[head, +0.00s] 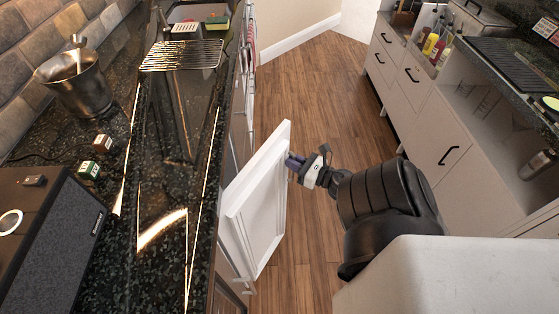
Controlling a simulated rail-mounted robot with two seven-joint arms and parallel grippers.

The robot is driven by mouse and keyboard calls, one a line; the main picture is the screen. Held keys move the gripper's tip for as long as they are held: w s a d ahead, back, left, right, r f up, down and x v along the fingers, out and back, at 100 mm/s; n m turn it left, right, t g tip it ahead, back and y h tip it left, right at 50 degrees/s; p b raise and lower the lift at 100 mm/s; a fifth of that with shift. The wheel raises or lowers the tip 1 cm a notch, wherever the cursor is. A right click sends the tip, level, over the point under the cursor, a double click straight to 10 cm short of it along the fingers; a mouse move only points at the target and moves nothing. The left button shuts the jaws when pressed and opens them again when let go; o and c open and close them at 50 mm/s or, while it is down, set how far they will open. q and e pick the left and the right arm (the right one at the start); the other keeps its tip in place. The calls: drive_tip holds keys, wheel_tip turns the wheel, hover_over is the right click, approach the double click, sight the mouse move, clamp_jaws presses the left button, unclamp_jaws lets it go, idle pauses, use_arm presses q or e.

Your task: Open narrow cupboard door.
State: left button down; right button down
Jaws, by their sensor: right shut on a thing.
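The narrow cupboard door (259,205) is white with a raised frame. It stands swung out from the front of the dark counter on the left, over the wood floor. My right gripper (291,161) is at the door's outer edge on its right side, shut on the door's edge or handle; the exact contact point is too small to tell. My right arm reaches in from the lower right. The inside of the cupboard is hidden behind the door and counter. My left gripper is not in view.
The dark stone counter (120,230) carries a metal bucket (77,88), a wire rack (181,55), a black speaker (45,240) and small boxes. White cabinets (440,140) with black handles line the right. The wood floor (315,85) between is clear.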

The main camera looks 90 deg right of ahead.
drive_tip(key=v, duration=0.2)
drive_tip(key=shift+s+a, duration=0.25)
drive_tip(key=shift+a, duration=0.1)
drive_tip(key=c, duration=1.2)
unclamp_jaws()
